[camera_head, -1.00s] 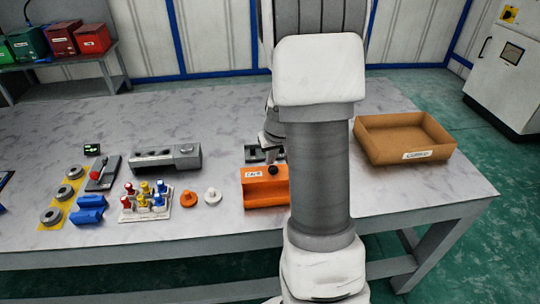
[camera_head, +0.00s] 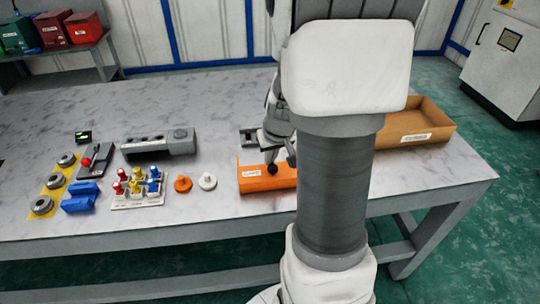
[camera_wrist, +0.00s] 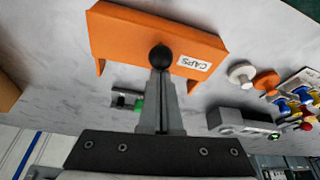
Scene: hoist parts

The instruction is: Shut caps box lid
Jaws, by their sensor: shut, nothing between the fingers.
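The orange caps box (camera_head: 258,186), with a white label, stands near the front of the table, partly hidden by my arm. Its black ball knob (camera_head: 272,169) shows below my gripper (camera_head: 280,157). In the wrist view the orange lid (camera_wrist: 125,35) carries the knob (camera_wrist: 161,57) and the CAPS label (camera_wrist: 194,63). My gripper's fingers (camera_wrist: 160,75) are shut and empty, with their tips at the knob; I cannot tell if they touch it. How far the lid is open cannot be told.
A cardboard tray (camera_head: 432,108) stands at the right behind my arm. To the left lie a white knob (camera_head: 207,181), an orange knob (camera_head: 183,184), a rack of coloured pegs (camera_head: 138,188) and a grey block (camera_head: 160,144). A dark part (camera_head: 250,137) sits behind the box.

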